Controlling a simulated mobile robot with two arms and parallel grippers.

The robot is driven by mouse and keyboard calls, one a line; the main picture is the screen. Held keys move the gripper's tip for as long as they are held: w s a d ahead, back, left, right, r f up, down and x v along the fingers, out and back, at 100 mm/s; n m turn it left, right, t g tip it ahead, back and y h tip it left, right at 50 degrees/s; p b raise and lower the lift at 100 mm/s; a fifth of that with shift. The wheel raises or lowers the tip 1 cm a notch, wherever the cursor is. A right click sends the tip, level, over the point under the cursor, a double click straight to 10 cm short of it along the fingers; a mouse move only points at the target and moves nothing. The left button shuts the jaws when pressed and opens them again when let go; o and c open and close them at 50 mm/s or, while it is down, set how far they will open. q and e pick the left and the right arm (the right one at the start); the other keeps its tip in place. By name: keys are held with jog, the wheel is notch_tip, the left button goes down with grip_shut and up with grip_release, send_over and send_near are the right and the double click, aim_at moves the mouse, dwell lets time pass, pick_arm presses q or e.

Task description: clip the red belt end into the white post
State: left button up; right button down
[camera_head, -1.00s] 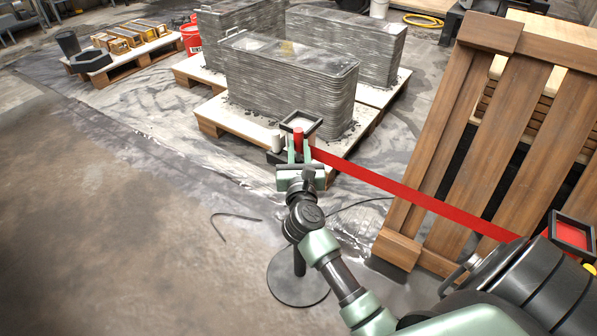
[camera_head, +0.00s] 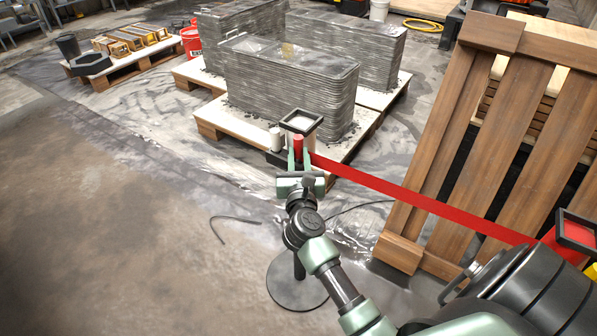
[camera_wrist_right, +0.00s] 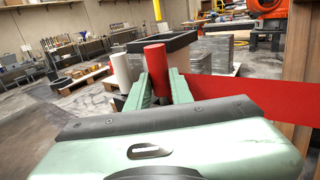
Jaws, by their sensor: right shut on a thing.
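My right gripper (camera_head: 298,160) is shut on the red belt end (camera_head: 298,148), a short upright red cylinder. It also shows between the green fingers in the right wrist view (camera_wrist_right: 156,72). The red belt (camera_head: 420,200) runs taut from it to the right. Just behind the fingers is a black square head with a white inside (camera_head: 301,122), apparently the top of the white post. A white upright cylinder (camera_head: 275,139) stands just left of the fingers, also in the wrist view (camera_wrist_right: 121,70). Contact between belt end and post cannot be told. The left gripper is out of view.
Grey layered printed blocks (camera_head: 290,85) stand on pallets behind. A wooden pallet (camera_head: 470,150) leans at the right. A black-framed red post head (camera_head: 576,230) is at the right edge. A dark round disc (camera_head: 297,284) lies below my arm. The floor at left is clear.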

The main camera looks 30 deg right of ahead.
jog(key=shift+f+b, duration=0.3)
jog(key=shift+f, duration=0.15)
jog(key=c, duration=1.2)
grip_release()
jog(key=shift+o, duration=0.2)
jog(key=shift+s+a, duration=0.1)
